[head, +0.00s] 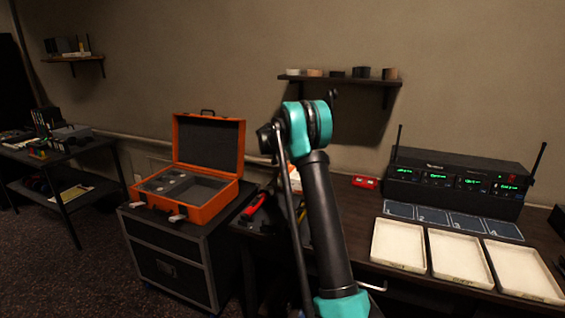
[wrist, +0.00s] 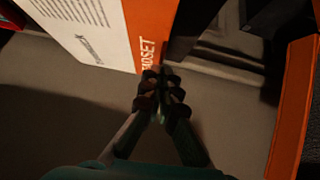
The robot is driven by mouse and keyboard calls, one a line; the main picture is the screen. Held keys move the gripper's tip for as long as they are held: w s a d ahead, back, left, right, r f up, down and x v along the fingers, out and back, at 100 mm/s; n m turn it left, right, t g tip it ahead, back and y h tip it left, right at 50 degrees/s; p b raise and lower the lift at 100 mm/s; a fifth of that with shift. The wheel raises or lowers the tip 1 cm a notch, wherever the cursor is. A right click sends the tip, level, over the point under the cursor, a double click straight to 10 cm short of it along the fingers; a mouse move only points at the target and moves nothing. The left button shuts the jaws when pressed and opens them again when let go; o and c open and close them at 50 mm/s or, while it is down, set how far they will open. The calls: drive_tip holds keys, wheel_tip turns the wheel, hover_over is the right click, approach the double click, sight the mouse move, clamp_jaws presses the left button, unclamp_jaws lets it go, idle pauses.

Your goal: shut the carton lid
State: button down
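The carton (wrist: 88,35) shows at the top of the wrist view, with a white printed face and an orange side bearing part of the word HEADSET. A dark opening lies to the right of the orange side. An orange strip (wrist: 294,110) runs down the right edge; I cannot tell for sure whether it is the lid's edge. My gripper (wrist: 161,82) has its fingertips together just below the orange side, with nothing seen between them. Whether they touch the carton is unclear. In the head view my arm hides the gripper and most of that spot.
An open orange case (head: 208,165) stands on a black drawer cabinet (head: 172,260) at left. Three white trays (head: 398,245) lie on the desk at right, before a radio receiver rack (head: 455,180). A small red object (head: 365,182) lies near the wall. A shelf (head: 340,79) hangs above.

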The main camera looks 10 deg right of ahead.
wheel_tip(320, 180, up, 2)
drive_tip(key=shift+s+r, duration=0.1)
drive_tip(key=shift+r, duration=0.1)
drive_tip(key=v, duration=0.9)
drive_tip(key=s+a+f+n+g+y, duration=0.1)
drive_tip(key=s+f, duration=0.5)
drive_tip(key=s, duration=1.3)
drive_tip(key=s+a+f+n+g+y, duration=0.1)
drive_tip(key=s+f, duration=0.5)
drive_tip(key=s, duration=1.3)
drive_tip(key=s+a+f+n+g+y, duration=0.1)
drive_tip(key=s+f+n+y, duration=0.2)
drive_tip(key=s, duration=1.5)
wheel_tip(320, 180, down, 4)
drive_tip(key=shift+s+a+r+n, duration=0.15)
drive_tip(key=shift+s+a+n, duration=0.2)
drive_tip(key=shift+n, duration=0.45)
drive_tip(key=shift+d, duration=0.1)
